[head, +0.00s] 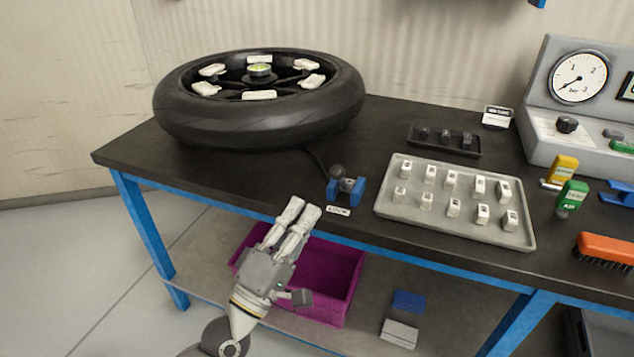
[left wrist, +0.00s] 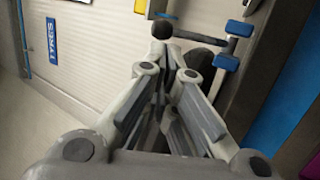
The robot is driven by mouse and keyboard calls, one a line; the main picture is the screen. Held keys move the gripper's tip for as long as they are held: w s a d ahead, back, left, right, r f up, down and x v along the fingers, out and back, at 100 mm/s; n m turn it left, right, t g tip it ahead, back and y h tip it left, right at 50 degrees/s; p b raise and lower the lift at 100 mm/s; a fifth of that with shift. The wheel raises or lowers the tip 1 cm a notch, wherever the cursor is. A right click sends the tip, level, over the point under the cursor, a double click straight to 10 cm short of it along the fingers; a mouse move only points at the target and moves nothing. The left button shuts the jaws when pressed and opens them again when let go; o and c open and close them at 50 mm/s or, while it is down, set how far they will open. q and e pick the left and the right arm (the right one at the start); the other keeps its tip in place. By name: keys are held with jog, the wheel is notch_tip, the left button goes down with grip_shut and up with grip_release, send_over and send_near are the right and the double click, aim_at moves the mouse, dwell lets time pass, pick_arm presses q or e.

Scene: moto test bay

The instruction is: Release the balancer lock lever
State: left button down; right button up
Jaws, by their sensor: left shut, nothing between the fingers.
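The balancer lock lever (head: 346,184) has a black ball knob (head: 337,171) and stands between blue brackets at the table's front edge. A small white label reading LOCK (head: 338,211) lies in front of it. My left gripper (head: 303,206) is shut and empty, just left of the lever and nearer the front edge. In the left wrist view the black knob (left wrist: 162,28) shows just beyond my fingertips (left wrist: 172,58), with the blue bracket parts (left wrist: 227,62) to the right. I cannot tell whether the fingers touch the lever. My right gripper is not in view.
A tyre (head: 240,125) on its wheel lies at the back left of the black table. A grey tray (head: 455,235) of small weights is right of the lever. A purple crate (head: 335,285) is on the lower shelf.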

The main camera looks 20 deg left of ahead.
pick_arm(q)
jog(key=p+x, duration=0.1)
jog(key=x, duration=0.4)
jog(key=shift+w+d+r, duration=0.1)
jog(key=shift+w+r, duration=0.05)
jog(key=shift+w, duration=0.1)
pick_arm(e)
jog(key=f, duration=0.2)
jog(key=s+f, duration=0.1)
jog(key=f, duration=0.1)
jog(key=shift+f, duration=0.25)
pick_arm(q)
jog(key=shift+r, duration=0.1)
